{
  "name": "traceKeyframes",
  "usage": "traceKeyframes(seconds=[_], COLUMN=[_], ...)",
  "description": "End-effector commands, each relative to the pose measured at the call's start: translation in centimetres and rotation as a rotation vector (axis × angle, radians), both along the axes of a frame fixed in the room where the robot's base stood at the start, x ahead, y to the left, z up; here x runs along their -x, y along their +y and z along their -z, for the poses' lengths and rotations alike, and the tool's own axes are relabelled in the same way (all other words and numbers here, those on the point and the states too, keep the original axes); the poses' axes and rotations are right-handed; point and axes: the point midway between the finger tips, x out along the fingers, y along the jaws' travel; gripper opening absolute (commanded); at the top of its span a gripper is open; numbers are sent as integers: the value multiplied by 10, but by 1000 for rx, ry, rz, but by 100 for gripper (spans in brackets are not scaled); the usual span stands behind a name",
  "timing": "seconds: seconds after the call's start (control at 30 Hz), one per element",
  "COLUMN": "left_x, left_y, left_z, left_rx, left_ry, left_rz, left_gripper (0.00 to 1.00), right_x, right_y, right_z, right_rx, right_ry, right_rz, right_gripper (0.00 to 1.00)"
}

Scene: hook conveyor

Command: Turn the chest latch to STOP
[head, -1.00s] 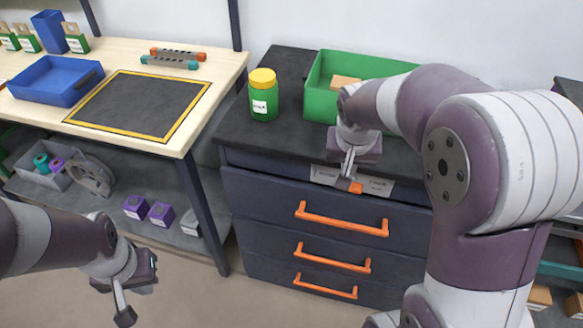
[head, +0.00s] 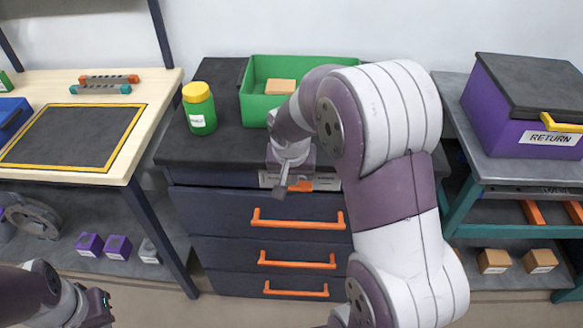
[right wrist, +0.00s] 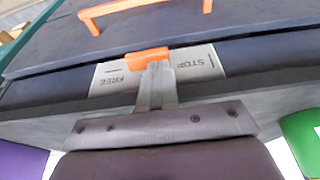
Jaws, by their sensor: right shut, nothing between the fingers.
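The chest of drawers (head: 200,215) has a light label plate on its upper front edge. The orange latch (head: 300,186) sits over this plate (head: 327,182). In the right wrist view the latch (right wrist: 147,58) lies between the words FREE (right wrist: 117,80) and STOP (right wrist: 200,63), nearer FREE; the writing appears upside down. My right gripper (head: 280,192) is shut and empty, just left of the latch in the head view. In the right wrist view its fingertips (right wrist: 157,68) are right by the latch; contact is unclear. My left gripper (head: 98,305) is low at left, its jaws unclear.
A yellow-lidded green jar (head: 199,110) and a green bin (head: 255,105) holding a tan block stand on the chest. A wooden workbench (head: 150,95) is at left. A purple box (head: 490,105) sits on a shelf unit at right. Orange drawer handles (head: 298,220) stick out below.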

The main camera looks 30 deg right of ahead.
Motion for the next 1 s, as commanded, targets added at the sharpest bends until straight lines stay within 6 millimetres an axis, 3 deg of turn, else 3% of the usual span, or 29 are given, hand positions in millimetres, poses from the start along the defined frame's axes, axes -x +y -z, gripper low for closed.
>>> traceKeyframes(seconds=[0.2, 1.0], left_x=[0, 0], left_y=[0, 0], left_z=[3, 4], left_rx=[0, 0], left_ry=[0, 0], left_rz=[0, 0], left_gripper=[0, 0], right_x=[-4, -6], right_y=[-3, 0], right_z=[17, 19], right_rx=[1, 0], right_ry=[2, 0], right_rz=[-1, -1], right_gripper=[0, 0])
